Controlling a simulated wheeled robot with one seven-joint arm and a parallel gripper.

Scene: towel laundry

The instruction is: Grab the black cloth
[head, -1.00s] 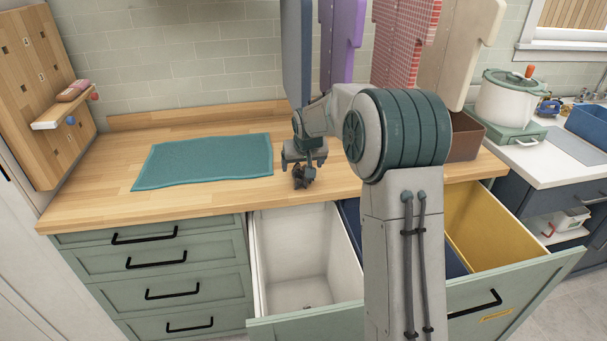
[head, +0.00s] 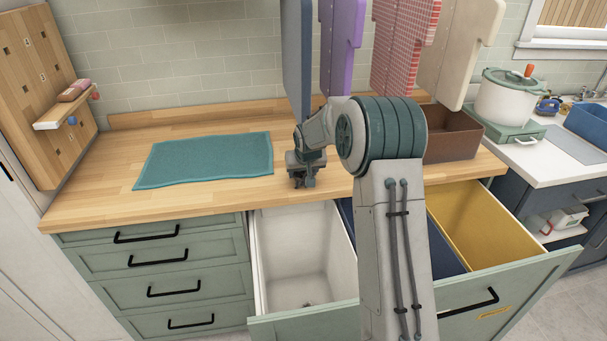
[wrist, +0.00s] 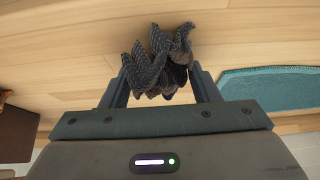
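The black cloth (wrist: 160,62) is a small crumpled dark-grey heap on the wooden counter. In the wrist view it lies between and just beyond my two fingers. My gripper (wrist: 160,82) is open, with one finger on each side of the cloth; I cannot tell whether either finger touches it. In the head view my gripper (head: 301,182) is low over the counter near its front edge, and it hides most of the cloth.
A teal towel (head: 205,160) lies flat on the counter to the left. Open drawer bins, white (head: 300,250), blue and yellow (head: 470,225), are below the front edge. Several cloths hang above. A brown box (head: 452,138) stands right of my arm.

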